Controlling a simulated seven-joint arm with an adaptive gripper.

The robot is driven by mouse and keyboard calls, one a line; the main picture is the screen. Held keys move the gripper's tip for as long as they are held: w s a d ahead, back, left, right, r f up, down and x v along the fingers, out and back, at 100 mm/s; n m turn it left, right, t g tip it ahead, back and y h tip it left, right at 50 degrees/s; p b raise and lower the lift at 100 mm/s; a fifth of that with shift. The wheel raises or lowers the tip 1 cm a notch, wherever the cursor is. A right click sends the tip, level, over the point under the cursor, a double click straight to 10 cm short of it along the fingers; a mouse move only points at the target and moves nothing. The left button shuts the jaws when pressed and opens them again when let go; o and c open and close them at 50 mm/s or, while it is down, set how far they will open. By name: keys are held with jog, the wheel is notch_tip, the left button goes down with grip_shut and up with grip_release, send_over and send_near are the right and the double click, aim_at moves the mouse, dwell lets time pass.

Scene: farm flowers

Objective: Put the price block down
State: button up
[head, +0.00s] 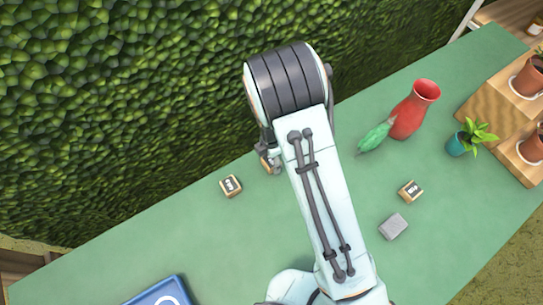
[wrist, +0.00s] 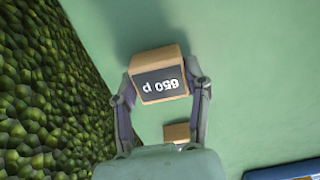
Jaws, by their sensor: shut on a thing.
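My gripper (wrist: 160,88) is shut on a wooden price block (wrist: 160,76) with a dark face reading "650 p", upside down in the wrist view. The fingers press its left and right sides. In the head view my gripper (head: 269,163) is mostly hidden behind my arm, with only a bit of tan block showing beside it. The gap between the block and the green table (head: 350,190) is hard to judge. A second price block (head: 230,186) lies on the table just left of my gripper. A third price block (head: 410,191) lies to the right of my arm.
A grey block (head: 393,227), a red vase (head: 415,109), a green bundle (head: 375,137) and a teal pot plant (head: 465,138) stand right of my arm. A wooden stepped stand (head: 492,113) holds pots at far right. A blue object (head: 165,293) is at the front. A leafy hedge (head: 120,100) borders the back.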

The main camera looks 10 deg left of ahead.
jog(key=shift+f, duration=0.35)
jog(key=shift+f, duration=0.15)
jog(key=o, duration=0.9)
jog(key=shift+o, duration=0.2)
notch_tip(320, 180, up, 12)
jog(key=shift+r, duration=0.2)
